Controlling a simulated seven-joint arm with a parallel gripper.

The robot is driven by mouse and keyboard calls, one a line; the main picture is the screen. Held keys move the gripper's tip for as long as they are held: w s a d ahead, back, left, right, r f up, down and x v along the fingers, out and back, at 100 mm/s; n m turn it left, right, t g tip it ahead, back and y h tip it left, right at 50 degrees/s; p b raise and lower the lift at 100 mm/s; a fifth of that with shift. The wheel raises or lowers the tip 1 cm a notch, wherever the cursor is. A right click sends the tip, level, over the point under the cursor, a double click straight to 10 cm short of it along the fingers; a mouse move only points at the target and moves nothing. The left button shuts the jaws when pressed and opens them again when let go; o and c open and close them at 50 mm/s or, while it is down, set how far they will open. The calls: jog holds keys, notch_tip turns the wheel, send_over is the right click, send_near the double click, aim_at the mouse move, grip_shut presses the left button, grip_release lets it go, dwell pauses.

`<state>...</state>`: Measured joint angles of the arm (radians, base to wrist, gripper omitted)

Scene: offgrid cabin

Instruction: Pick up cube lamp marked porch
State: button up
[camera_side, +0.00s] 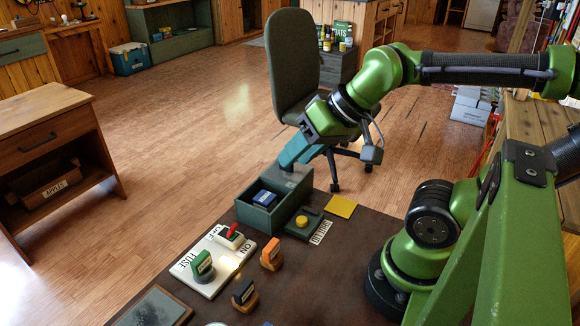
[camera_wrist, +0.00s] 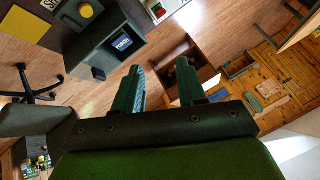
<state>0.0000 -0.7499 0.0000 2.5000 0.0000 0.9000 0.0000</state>
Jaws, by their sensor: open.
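A blue cube (camera_side: 264,198) with a pale label sits inside an open green-grey box on the dark table. It also shows in the wrist view (camera_wrist: 122,43); the label's wording is too small to read, so I cannot tell if it says porch. My gripper (camera_side: 290,152) has teal fingers and is in the air near the box's far side, apart from the cube. In the wrist view my gripper (camera_wrist: 159,66) has its two fingers apart with nothing between them. The box lies left of the fingers there.
The green-grey box (camera_side: 291,207) has raised walls around the cube. Nearby are a white panel (camera_side: 208,281) with a green-handled piece (camera_side: 202,266), an orange piece (camera_side: 271,254), a dark piece (camera_side: 245,294), a yellow button unit (camera_side: 303,225) and a yellow square (camera_side: 341,206). A chair (camera_side: 290,75) stands behind.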

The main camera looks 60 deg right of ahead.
jog(key=o, duration=0.4)
jog(key=n+g+h, duration=0.2)
jog(key=n+g, duration=0.2)
jog(key=g, duration=0.3)
send_over(265, 197)
notch_tip(265, 197, down, 6)
notch_tip(265, 197, down, 16)
